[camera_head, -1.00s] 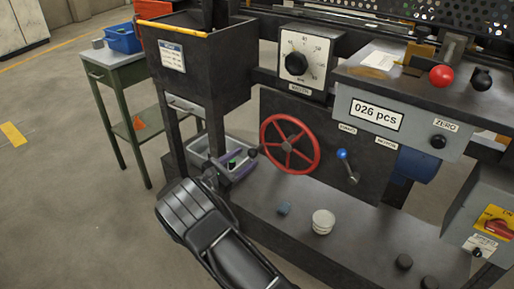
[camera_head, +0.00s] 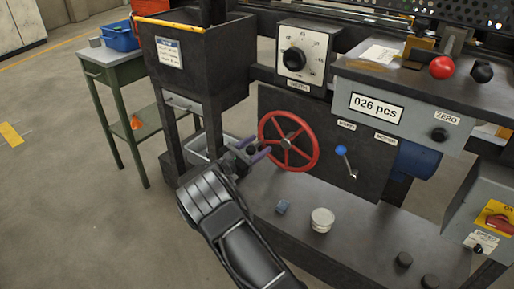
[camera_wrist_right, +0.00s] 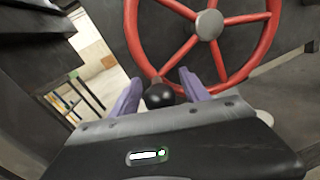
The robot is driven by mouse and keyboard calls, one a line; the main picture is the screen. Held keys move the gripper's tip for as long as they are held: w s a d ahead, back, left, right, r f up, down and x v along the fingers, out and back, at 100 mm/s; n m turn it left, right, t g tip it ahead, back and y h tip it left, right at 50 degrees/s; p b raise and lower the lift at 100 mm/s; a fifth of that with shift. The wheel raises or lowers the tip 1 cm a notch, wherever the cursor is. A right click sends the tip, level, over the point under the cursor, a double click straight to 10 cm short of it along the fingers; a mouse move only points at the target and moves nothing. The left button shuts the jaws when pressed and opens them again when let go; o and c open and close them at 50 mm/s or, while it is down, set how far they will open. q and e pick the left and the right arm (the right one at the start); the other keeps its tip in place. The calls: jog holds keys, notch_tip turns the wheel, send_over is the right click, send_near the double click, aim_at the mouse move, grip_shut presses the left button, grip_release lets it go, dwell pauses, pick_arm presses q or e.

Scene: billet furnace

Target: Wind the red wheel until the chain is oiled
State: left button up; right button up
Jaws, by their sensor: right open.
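The red wheel (camera_head: 309,141) is a spoked handwheel with a grey hub on the dark front panel of the machine. It also fills the upper part of the right wrist view (camera_wrist_right: 245,72). A black knob (camera_wrist_right: 159,95) sits at the wheel's lower left rim. My right gripper (camera_head: 258,152) is at the left side of the wheel. Its two purple fingers are apart, with the black knob between them in the right wrist view (camera_wrist_right: 160,90). I cannot tell whether the fingers touch the knob. No chain can be made out. My left gripper is not in view.
A lever with a blue ball (camera_head: 341,151) is right of the wheel. A grey tray (camera_head: 199,155) stands left of the wheel. The counter reads 026 pcs (camera_head: 376,108).

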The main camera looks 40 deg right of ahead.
jog(key=c, duration=1.2)
grip_shut()
jog(key=shift+a+f, duration=0.15)
